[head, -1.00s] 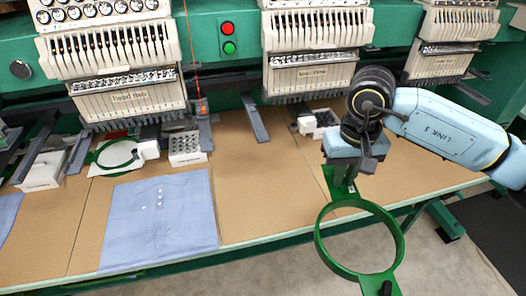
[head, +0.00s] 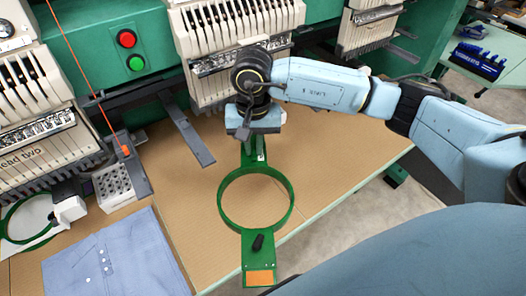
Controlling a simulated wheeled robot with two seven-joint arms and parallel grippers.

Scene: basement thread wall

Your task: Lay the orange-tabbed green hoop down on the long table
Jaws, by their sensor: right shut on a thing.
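The green hoop (head: 221,205) is an open ring with a black knob and an orange tab (head: 260,278) at its near end. My right gripper (head: 254,145) is shut on the green bracket at the hoop's far end. The hoop appears in front of the tan top of the long table (head: 330,150), and its orange tab reaches past the table's front edge in the picture. I cannot tell how large the gap under it is. My left gripper is not in view.
A folded blue shirt (head: 115,262) lies on the table at left. Beside it are a white bobbin tray (head: 114,187) and another green hoop (head: 12,222) on white cloth. Embroidery heads (head: 235,35) and a grey arm (head: 188,135) overhang the back. Table right of the hoop is clear.

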